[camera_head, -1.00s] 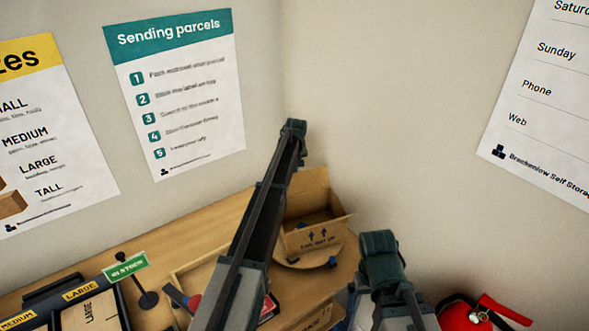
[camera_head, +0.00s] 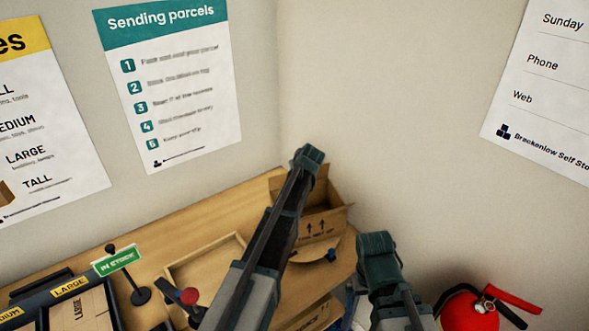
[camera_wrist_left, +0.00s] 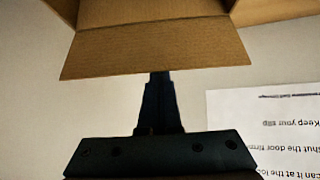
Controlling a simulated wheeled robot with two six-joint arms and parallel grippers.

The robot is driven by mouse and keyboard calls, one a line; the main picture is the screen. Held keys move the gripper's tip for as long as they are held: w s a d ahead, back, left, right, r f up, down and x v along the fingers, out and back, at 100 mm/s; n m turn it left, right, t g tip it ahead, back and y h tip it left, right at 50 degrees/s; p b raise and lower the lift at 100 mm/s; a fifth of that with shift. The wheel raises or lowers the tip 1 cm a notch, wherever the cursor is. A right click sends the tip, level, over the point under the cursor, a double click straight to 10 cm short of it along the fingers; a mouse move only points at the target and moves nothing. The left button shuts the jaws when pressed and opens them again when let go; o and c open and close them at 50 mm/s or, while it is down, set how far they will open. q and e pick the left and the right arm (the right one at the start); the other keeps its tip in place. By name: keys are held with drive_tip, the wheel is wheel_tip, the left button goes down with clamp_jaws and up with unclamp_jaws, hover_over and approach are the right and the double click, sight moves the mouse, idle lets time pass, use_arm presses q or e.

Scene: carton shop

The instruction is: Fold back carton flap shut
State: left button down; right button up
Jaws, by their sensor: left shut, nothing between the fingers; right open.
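The open brown carton (camera_head: 322,226) stands on the wooden bench near the corner, with arrows printed on its front. Its back flap (camera_head: 277,185) stands up at the rear, partly hidden by my left arm. In the left wrist view, upside down, a carton flap (camera_wrist_left: 158,50) sticks out from the box. My left gripper (camera_wrist_left: 160,76) is shut and empty, its tips at the flap's edge; I cannot tell whether they touch. In the head view my left arm hides it. My right arm rises at the lower right, its gripper open and its fingers hard to make out.
An IN STOCK sign (camera_head: 117,259) stands further left, by boxes marked LARGE. A red rounded object (camera_head: 468,311) is at the lower right. Walls close in behind.

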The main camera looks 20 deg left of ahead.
use_arm(q)
drive_tip(key=s+d+f+b, duration=0.4)
drive_tip(key=s+f+b, duration=0.2)
drive_tip(key=f+b, duration=0.1)
drive_tip(key=shift+s+d+f, duration=0.2)
drive_tip(key=shift+s+d, duration=0.05)
drive_tip(key=shift+d, duration=0.1)
idle(0.4)
drive_tip(key=shift+s+f, duration=0.1)
idle(0.4)
drive_tip(key=shift+f+b, duration=0.1)
drive_tip(key=shift+b, duration=0.3)
drive_tip(key=p+v, duration=0.9)
drive_tip(key=v, duration=0.4)
drive_tip(key=shift+w+r+p, duration=0.2)
drive_tip(key=shift+r+p, duration=0.1)
